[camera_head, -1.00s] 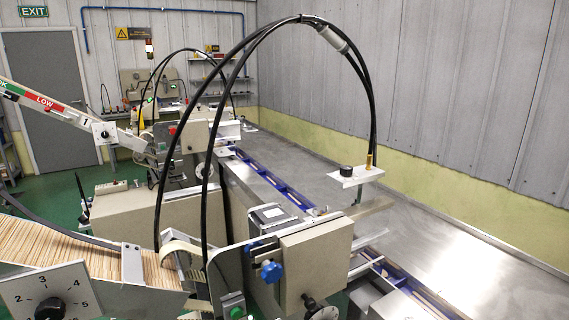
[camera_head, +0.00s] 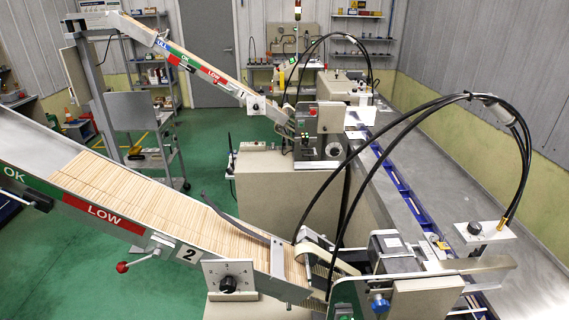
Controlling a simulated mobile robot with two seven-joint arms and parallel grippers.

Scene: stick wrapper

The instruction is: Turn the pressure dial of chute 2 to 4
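The pressure dial of chute 2 (camera_head: 229,283) is a black knob on a square white plate with numbers around it. It is fixed to the side of chute 2 (camera_head: 150,206), near its lower end, beside a black "2" label (camera_head: 188,253). The pointer is too small to read for certain. The chute is filled with wooden sticks and carries OK and LOW bands. Neither of my grippers is in view.
A red-knobbed lever (camera_head: 123,267) sticks out left of the dial. Black hoses (camera_head: 432,103) arch over the machine on the right. Chute 1 (camera_head: 200,67) with its own dial (camera_head: 255,104) stands farther back. Green floor (camera_head: 110,262) lies open at the left.

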